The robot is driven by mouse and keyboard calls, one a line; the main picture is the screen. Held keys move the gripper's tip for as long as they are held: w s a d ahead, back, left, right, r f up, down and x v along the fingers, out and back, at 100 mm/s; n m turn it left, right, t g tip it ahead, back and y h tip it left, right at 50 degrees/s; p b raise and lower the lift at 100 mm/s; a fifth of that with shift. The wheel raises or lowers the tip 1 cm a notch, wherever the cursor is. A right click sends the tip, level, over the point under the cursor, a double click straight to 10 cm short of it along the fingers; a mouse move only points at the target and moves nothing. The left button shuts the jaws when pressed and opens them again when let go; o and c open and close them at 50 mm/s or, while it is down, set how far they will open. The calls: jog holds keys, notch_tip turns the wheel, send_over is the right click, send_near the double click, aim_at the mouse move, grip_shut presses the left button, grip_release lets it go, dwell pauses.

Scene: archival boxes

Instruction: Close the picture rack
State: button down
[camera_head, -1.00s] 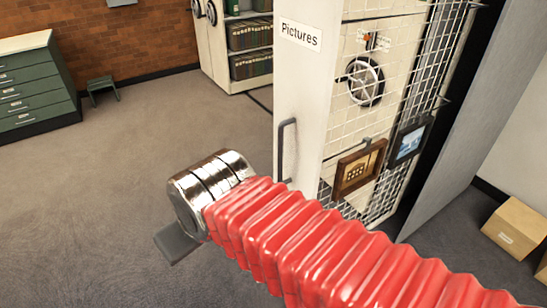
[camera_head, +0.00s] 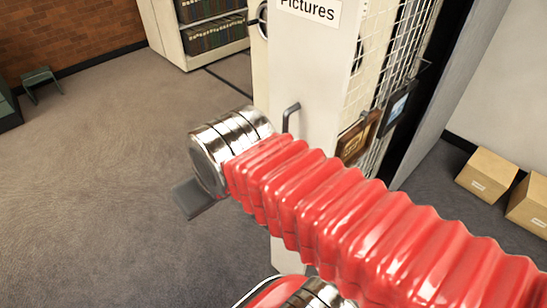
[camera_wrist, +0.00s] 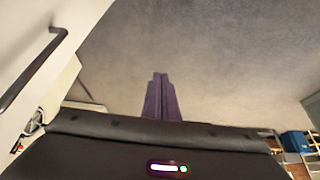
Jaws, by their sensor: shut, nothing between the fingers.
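The picture rack (camera_head: 310,75) is a tall white end panel labelled "Pictures", with a mesh side holding framed pictures (camera_head: 358,138). It stands out into the room, with the mesh side in view. A dark bar handle (camera_head: 290,115) is on its front; its lower part is hidden behind my red arm. In the wrist view the handle (camera_wrist: 33,70) is at the left, on a pale panel. My gripper (camera_wrist: 160,95) is shut and empty, with its fingers over floor, to the right of the handle and apart from it. In the head view my gripper (camera_head: 188,199) points down-left, in front of the rack.
Beside the rack is a grey panel (camera_head: 440,85), with a dark gap between them. Cardboard boxes (camera_head: 487,174) lie on the floor at right. Shelving with books (camera_head: 205,35) and a small green stool (camera_head: 40,84) stand at the back. The floor at left is clear.

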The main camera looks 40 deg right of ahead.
jog(key=w+d+r+n+g+h, duration=0.1)
jog(key=w+d+n+g, duration=0.5)
jog(key=d+n, duration=0.8)
jog(key=shift+d+r+n+h, duration=0.2)
jog(key=shift+d+n+h, duration=0.2)
jog(key=shift+n+h, duration=0.6)
jog(key=s+d+f, duration=0.1)
jog(key=d+f, duration=0.5)
jog(key=f, duration=0.3)
jog(key=shift+d+f, duration=0.15)
jog(key=shift+f, duration=0.2)
